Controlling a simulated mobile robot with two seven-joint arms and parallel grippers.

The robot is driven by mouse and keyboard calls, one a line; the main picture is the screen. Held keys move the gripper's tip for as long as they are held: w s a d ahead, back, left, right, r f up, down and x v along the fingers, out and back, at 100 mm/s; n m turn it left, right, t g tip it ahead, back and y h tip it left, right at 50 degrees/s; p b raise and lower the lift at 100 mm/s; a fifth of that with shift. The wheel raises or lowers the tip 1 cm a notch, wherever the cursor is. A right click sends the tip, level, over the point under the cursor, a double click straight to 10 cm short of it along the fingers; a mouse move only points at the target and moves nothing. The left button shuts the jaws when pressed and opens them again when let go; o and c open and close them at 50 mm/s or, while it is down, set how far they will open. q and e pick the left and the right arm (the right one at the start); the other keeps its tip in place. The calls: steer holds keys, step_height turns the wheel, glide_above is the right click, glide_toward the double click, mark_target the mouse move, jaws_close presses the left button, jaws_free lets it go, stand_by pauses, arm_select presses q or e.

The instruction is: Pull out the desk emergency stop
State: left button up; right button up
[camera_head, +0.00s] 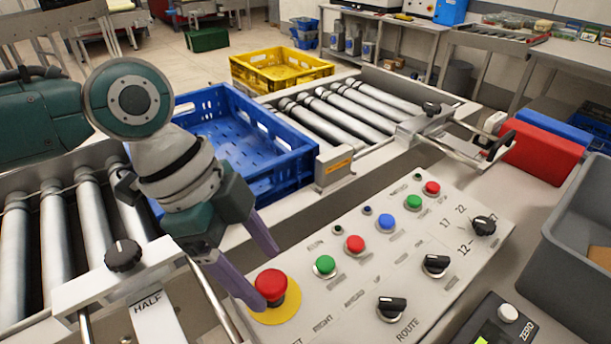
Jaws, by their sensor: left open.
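The emergency stop (270,284) is a red mushroom button on a yellow round plate, at the lower left end of the grey control panel (330,262). My left gripper (262,278) is open, with its purple fingers pointing down at the button. One finger is at the button's left and the other is behind its upper edge. I cannot tell whether either finger touches it. My right gripper is not in view.
The panel also carries green, red and blue buttons and black knobs. A blue crate (303,158) stands on the roller conveyor behind my left arm, with a yellow crate (326,71) beyond. A red box (541,152) and a grey bin (562,262) stand at the right.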

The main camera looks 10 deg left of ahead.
arm_select(q)
steer(key=v, duration=0.9)
stand_by(0.3)
